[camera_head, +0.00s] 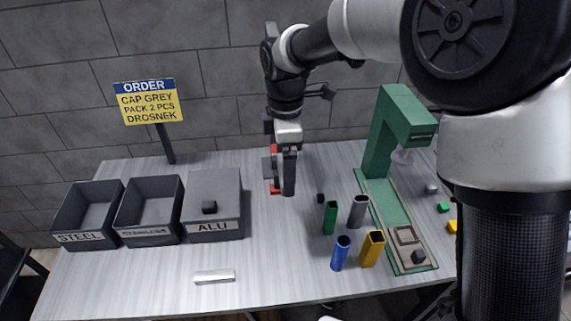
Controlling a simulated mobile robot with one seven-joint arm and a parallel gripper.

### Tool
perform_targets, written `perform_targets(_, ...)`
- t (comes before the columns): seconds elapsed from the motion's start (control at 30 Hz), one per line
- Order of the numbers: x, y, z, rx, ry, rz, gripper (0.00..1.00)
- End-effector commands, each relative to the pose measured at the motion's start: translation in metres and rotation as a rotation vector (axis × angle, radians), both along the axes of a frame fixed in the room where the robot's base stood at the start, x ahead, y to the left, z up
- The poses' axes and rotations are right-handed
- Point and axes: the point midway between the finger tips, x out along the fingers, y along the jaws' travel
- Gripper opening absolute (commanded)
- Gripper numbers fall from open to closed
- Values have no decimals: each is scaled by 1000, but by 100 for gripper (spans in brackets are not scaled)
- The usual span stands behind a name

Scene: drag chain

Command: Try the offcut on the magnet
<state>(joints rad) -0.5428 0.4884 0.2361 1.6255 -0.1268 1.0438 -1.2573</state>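A silver-grey bar (214,276), which looks like the offcut, lies flat near the table's front edge. A red upright piece (274,187) with a grey part stands at the table's middle; it may be the magnet, and my gripper partly hides it. My gripper (286,178) points down right at this red piece, far behind the bar. Its dark fingers overlap the red piece, so I cannot tell whether they touch it or how far they are open.
Bins marked STEEL (57,240) and, beside it, a second bin (148,238) stand open at the left. The ALU box (225,190) has a dark block on top. Coloured tubes (339,253) and a green press (384,140) stand at the right. The front middle is mostly clear.

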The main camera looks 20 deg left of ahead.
Motion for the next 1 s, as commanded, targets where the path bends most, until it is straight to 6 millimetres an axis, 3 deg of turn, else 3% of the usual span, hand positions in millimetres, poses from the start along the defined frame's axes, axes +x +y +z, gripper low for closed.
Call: perform_targets(1.0,-8,-5,1,0,-1,0,60)
